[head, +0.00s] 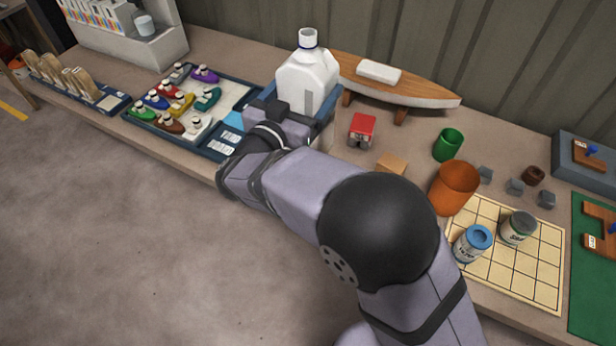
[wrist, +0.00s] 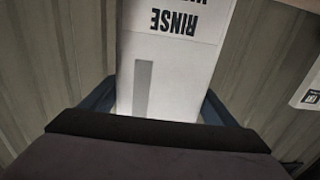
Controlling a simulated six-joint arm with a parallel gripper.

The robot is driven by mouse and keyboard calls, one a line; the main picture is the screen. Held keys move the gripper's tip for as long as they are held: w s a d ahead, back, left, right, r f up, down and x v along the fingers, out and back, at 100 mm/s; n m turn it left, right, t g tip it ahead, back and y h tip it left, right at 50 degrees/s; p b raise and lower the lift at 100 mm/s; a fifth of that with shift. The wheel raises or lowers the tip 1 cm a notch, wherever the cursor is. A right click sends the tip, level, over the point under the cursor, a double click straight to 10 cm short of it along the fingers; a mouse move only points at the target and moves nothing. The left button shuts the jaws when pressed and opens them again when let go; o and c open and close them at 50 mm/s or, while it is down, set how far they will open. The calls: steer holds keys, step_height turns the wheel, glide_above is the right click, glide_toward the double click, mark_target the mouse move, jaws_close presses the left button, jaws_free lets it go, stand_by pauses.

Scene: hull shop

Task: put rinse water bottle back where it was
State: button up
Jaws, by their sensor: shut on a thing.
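The rinse water bottle (head: 308,76) is a white jug with a white cap and a blue ring at its neck. It stands upright near the back of the bench in the head view. In the wrist view the bottle (wrist: 170,60) fills the middle, with "RINSE" upside down and a grey strip on its face. My gripper (head: 303,98) is shut on the bottle, its blue fingers on either side; they also show in the wrist view (wrist: 158,103). The bottle's base is hidden behind my gripper, so I cannot tell whether it touches the bench.
Left of the bottle, a blue tray (head: 172,125) holds several toy boats. Behind it to the right is a wooden hull (head: 430,94) with a white block (head: 379,72). A red toy (head: 362,128), green cup (head: 449,144) and orange cup (head: 455,186) stand to the right.

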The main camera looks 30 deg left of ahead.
steer(key=shift+w+h, duration=0.2)
steer(key=shift+h, duration=0.1)
steer(key=shift+a+f, duration=0.1)
steer(key=shift+f, duration=0.15)
steer(key=shift+f+p, duration=0.9)
steer(key=shift+f, duration=4.25)
steer(key=o, duration=1.7)
steer(key=shift+o, duration=0.2)
steer(key=s+b, duration=0.3)
steer(key=s, duration=0.9)
steer(key=shift+b, duration=0.3)
